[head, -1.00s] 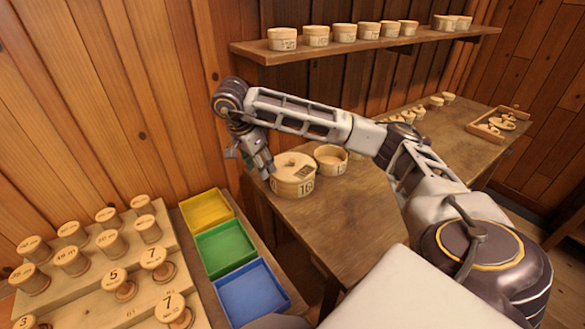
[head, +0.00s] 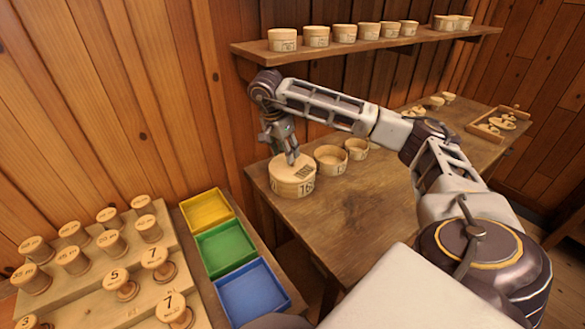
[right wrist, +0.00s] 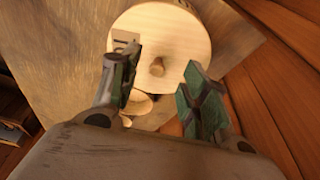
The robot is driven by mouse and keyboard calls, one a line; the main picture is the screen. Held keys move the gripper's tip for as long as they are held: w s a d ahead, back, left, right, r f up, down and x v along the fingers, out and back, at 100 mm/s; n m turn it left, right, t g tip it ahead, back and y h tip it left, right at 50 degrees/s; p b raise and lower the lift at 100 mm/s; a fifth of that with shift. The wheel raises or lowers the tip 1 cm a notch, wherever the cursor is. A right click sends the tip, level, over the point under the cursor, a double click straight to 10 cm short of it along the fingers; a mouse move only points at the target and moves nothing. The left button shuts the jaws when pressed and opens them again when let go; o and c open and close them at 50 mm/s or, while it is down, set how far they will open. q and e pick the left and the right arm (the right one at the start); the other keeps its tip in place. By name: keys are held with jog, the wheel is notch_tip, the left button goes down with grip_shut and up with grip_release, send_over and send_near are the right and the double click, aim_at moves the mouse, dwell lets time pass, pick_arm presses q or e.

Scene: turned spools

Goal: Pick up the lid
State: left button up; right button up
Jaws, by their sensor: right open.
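The lid (head: 279,172) is a pale round wooden disc lying on a round wooden box (head: 293,190) marked with a number, at the near left end of the table. My right gripper (head: 291,158) points down over the lid. My left gripper is out of view.
Open round boxes (head: 331,158) stand just right of the lidded box. Yellow, green and blue trays (head: 226,249) and a stepped rack of spools (head: 90,262) are at left. A shelf of boxes (head: 370,46) runs above. The table's front middle (head: 350,200) is clear.

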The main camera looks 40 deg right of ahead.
aim_at(292, 165)
jog(key=shift+d, duration=0.15)
jog(key=shift+d, duration=0.55)
jog(key=shift+d+f, duration=0.2)
jog(key=shift+f, duration=0.1)
jog(key=shift+x, duration=2.25)
grip_shut()
